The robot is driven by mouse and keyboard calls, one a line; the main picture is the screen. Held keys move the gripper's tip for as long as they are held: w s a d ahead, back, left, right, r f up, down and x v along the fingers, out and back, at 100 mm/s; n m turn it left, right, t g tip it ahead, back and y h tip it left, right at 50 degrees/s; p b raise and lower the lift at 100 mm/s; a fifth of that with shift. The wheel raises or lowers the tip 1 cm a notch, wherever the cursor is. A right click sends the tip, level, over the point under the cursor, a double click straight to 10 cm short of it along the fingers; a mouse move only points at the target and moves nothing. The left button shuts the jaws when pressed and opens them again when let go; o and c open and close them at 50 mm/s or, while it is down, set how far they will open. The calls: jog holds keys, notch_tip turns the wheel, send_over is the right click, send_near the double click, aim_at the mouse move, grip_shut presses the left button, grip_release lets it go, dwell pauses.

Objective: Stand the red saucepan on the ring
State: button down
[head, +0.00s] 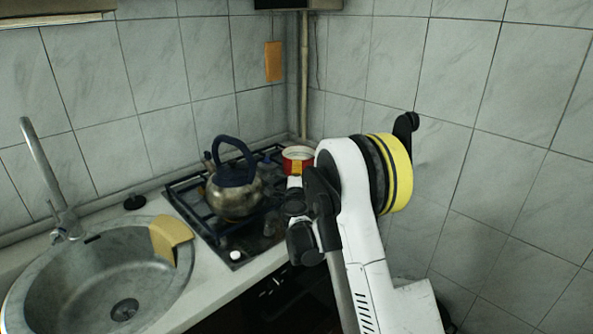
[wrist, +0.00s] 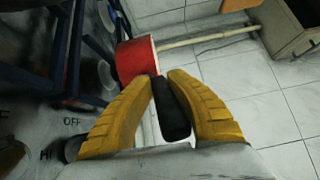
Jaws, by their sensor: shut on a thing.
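The red saucepan (head: 290,156), with a pale inside, is at the back right of the hob in the head view, partly behind my arm. In the wrist view its red side (wrist: 137,60) is just beyond my fingertips. My gripper (wrist: 163,77) has yellow fingers on both sides of the pan's black handle (wrist: 172,112) and is shut on it. The dark hob (head: 204,226) has burners, seen as grey discs (wrist: 104,74) beside the pan in the wrist view. I cannot tell whether the pan touches the hob or which ring lies under it.
A steel kettle (head: 234,194) with a dark blue handle stands on the hob, left of the pan. A sink (head: 60,290) with a tap (head: 45,175) and a tan cloth or sponge (head: 170,238) is further left. Tiled walls and a vertical pipe (head: 304,80) close off the back corner.

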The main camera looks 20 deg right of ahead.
jog(key=shift+f, duration=0.25)
jog(key=c, duration=1.3)
grip_release()
jog(key=shift+o, duration=0.2)
jog(key=shift+s, duration=0.1)
jog(key=v, duration=1.2)
jog(key=s+a+r+n+y, duration=0.4)
jog(key=a+r+n+y, duration=0.15)
jog(key=a+n, duration=0.2)
jog(key=s+a+r+n+y, duration=0.4)
jog(key=a+r+n, duration=0.3)
jog(key=a, duration=0.1)
jog(key=s+f+n+g, duration=0.3)
jog(key=s, duration=0.6)
jog(key=s+d+f+n+g+h, duration=0.1)
jog(key=s+f+n+g, duration=0.2)
jog(key=s, duration=0.5)
jog(key=s+d+f+n+g+h, duration=0.1)
jog(key=s+f+n+g, duration=0.2)
jog(key=s, duration=0.6)
jog(key=shift+s+d+f, duration=0.2)
jog(key=shift+s+f, duration=0.15)
jog(key=shift+f, duration=0.5)
